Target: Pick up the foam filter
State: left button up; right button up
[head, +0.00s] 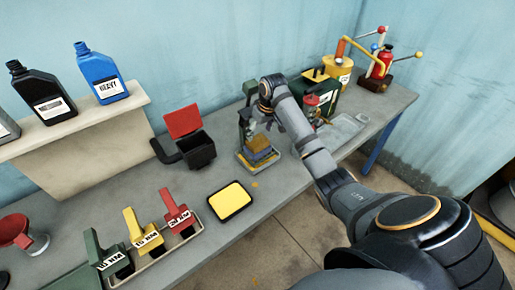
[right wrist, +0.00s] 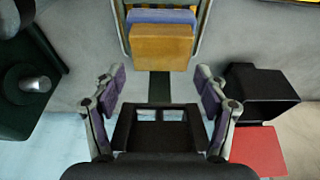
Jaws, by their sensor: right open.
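A tan-orange foam block (head: 258,146) rests with a blue block (head: 263,155) in a metal-framed holder on the bench. I take the tan-orange block to be the foam filter. In the right wrist view the foam block (right wrist: 161,47) lies in front of the blue block (right wrist: 162,16), inside the metal frame (right wrist: 124,30). My right gripper (right wrist: 160,82) is open and empty, with its fingers apart. The foam block is beyond the fingertips, not between them. My left gripper is not in view.
A black bin (head: 197,150) with a red lid (head: 184,120) stands left of the holder. A yellow pad in a black tray (head: 231,201) lies nearer. Torque-style labelled tools (head: 148,240) sit at lower left. A dark green container (head: 320,95) stands to the right.

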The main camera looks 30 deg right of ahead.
aim_at(258, 140)
jog(key=x, duration=0.1)
jog(key=p+x, duration=0.1)
jog(key=x, duration=0.2)
jog(key=shift+s+f, duration=0.1)
jog(key=shift+s, duration=0.15)
jog(key=shift+w+f, duration=0.15)
jog(key=shift+f, duration=0.35)
jog(key=c, duration=1.5)
jog(key=shift+r, duration=0.15)
jog(key=shift+r, duration=0.35)
jog(key=b+v, duration=0.1)
jog(key=v, duration=0.1)
jog(key=shift+r, duration=0.35)
jog(key=s+a+r+b, duration=0.1)
jog(key=s+r, duration=0.2)
jog(key=s, duration=0.1)
jog(key=s+r+b, duration=0.1)
jog(key=s+r, duration=0.2)
jog(key=s, duration=0.2)
jog(key=s+a+r+b, duration=0.1)
jog(key=s+r, duration=0.2)
jog(key=s, duration=0.1)
jog(key=shift+s+a+r, duration=0.2)
jog(key=shift+a+r, duration=0.05)
jog(key=shift+a, duration=0.1)
